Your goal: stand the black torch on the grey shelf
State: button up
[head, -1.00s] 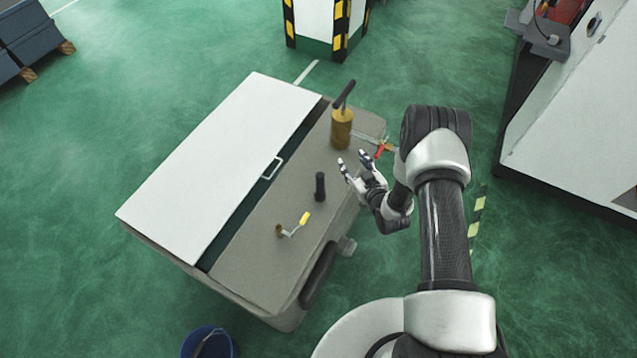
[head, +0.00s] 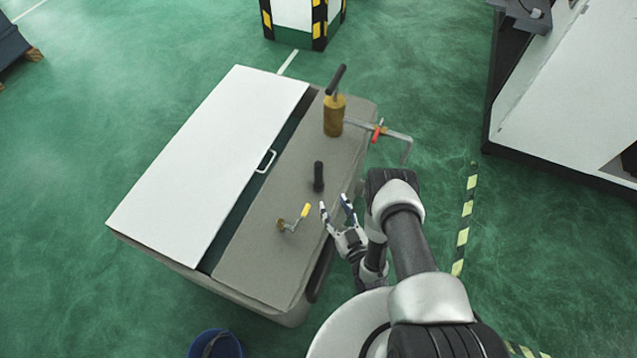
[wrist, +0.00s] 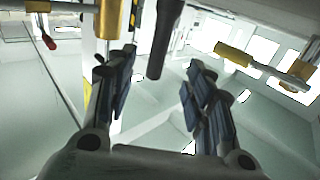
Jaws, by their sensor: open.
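The black torch (head: 318,177) stands upright on the grey top (head: 247,245) of the cabinet, right of its white panel. I take this grey top for the grey shelf; no other grey shelf is plain to see. My gripper (head: 334,210) is open and empty, just in front and to the right of the torch, apart from it. In the wrist view the torch (wrist: 164,38) shows at the top centre, lying in line with the gap between the spread fingers of my gripper (wrist: 160,72). Its upper end is cut off there.
A brass cylinder with a dark handle (head: 334,116) and a clamp with a red part (head: 378,133) are at the far end. A small yellow-handled valve (head: 293,220) is left of the gripper. The white panel (head: 210,150) is bare. A blue bucket (head: 215,345) stands on the floor.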

aim_at(320, 179)
jog(key=b+x, duration=0.4)
jog(key=x, duration=0.3)
jog(key=shift+w+a, duration=0.25)
jog(key=shift+w, duration=0.05)
jog(key=shift+f+b+x, duration=0.1)
jog(key=shift+b+x, duration=0.4)
jog(key=shift+x, duration=0.85)
jog(key=shift+f+b+x, duration=0.15)
jog(key=shift+b+x, duration=0.35)
jog(key=shift+x, duration=0.85)
jog(key=shift+c, duration=0.3)
grip_shut()
